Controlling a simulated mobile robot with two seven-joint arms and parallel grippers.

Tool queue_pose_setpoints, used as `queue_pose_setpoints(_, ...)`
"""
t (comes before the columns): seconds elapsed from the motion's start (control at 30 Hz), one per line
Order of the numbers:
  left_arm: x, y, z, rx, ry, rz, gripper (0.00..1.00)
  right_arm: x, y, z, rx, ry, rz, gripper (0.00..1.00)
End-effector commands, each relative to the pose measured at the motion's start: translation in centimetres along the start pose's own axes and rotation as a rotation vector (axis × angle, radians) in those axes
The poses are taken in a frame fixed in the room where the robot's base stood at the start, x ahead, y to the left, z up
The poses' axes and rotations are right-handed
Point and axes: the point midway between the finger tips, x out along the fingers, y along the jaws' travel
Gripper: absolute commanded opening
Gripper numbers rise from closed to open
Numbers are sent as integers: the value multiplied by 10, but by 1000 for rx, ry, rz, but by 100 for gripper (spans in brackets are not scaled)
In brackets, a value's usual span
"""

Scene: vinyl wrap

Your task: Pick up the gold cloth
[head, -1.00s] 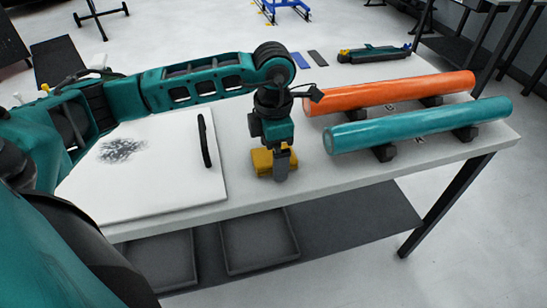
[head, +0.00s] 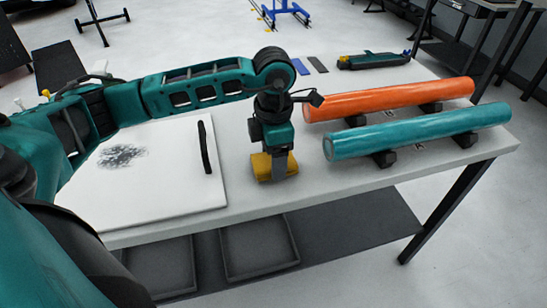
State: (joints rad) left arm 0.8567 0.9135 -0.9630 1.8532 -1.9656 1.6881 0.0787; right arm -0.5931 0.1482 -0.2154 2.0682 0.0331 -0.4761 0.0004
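The gold cloth (head: 261,168) is a small folded yellow pad near the front edge of the white table, just right of the white panel. My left gripper (head: 278,170) points straight down at the cloth, with a grey finger in front of its right part. Only one finger shows clearly, and the cloth hides the other, so I cannot tell whether the fingers are closed on it. The cloth appears to be at table height. My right gripper is not in view.
A white panel (head: 130,195) with a dark smudge and a black strip (head: 205,147) lies left. An orange roll (head: 388,98) and a teal roll (head: 420,130) rest on black supports at right. A teal tool (head: 373,60) and blue and grey cards (head: 300,66) lie behind. Dark trays (head: 258,245) sit below.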

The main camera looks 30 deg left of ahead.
Motion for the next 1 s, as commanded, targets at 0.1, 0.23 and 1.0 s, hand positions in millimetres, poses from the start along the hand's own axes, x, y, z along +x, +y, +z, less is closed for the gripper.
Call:
queue_pose_setpoints(0.1, -12, 1, 0, 0, -2, 2, 39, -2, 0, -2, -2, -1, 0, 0)
queue_pose_setpoints(0.23, -36, 1, 1, 1, -5, 3, 39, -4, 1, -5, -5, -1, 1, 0)
queue_pose_setpoints(1.0, -196, 0, 0, 0, 0, 2, 39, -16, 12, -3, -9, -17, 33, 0)
